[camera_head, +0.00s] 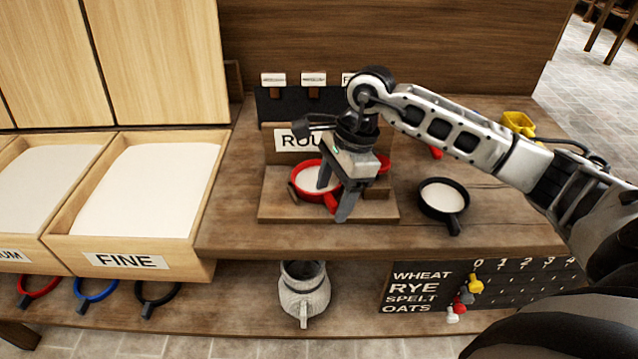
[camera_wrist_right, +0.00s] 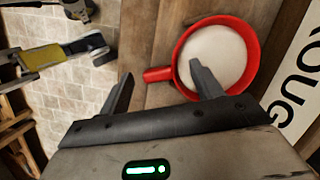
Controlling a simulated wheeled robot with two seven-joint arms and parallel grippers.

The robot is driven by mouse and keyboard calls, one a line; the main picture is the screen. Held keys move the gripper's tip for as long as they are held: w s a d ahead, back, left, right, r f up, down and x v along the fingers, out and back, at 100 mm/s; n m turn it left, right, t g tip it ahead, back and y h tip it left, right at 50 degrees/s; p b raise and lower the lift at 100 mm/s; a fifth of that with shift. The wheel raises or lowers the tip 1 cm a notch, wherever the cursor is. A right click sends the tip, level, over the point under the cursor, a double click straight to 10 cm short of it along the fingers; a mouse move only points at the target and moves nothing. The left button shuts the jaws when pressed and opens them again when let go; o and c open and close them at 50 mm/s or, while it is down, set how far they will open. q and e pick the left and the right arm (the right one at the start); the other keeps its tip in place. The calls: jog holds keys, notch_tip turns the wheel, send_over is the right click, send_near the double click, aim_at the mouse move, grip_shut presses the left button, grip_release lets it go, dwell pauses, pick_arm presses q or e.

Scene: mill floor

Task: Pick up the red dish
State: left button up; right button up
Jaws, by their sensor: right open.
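The red dish (camera_head: 297,190) is round, holds white powder and sits on a wooden stand (camera_head: 285,213) below a sign reading "ROU…". My right gripper (camera_head: 334,197) is open above the dish's near right side and hides part of it. In the right wrist view the red dish (camera_wrist_right: 253,48) lies beyond the fingers, and its short handle (camera_wrist_right: 158,74) shows between the two fingertips. One fingertip overlaps the dish in that view; I cannot tell whether it touches. Another red piece (camera_head: 384,164) shows behind the gripper, mostly hidden.
A black dish (camera_head: 458,187) with white powder stands to the right on the wooden counter (camera_head: 240,220). Open bins of white powder, one labelled FINE (camera_head: 125,261), are at left. A yellow object (camera_head: 518,122) is at the back right. A grey jug (camera_head: 304,290) stands below.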

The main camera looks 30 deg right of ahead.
jog(key=c, duration=1.3)
jog(key=shift+r, duration=0.4)
notch_tip(320, 180, up, 3)
jog(key=shift+f+b, duration=0.2)
jog(key=shift+b, duration=0.1)
jog(key=s+a+r, duration=0.1)
jog(key=s+r, duration=0.2)
jog(key=s, duration=0.1)
jog(key=s+a+r, duration=0.1)
jog(key=s+r, duration=0.2)
jog(key=s, duration=0.2)
jog(key=s+a+r+b, duration=0.1)
jog(key=s+r, duration=0.2)
jog(key=s, duration=0.1)
jog(key=shift+s+a+r, duration=0.2)
jog(key=shift+s+r, duration=0.05)
jog(key=shift+s, duration=0.1)
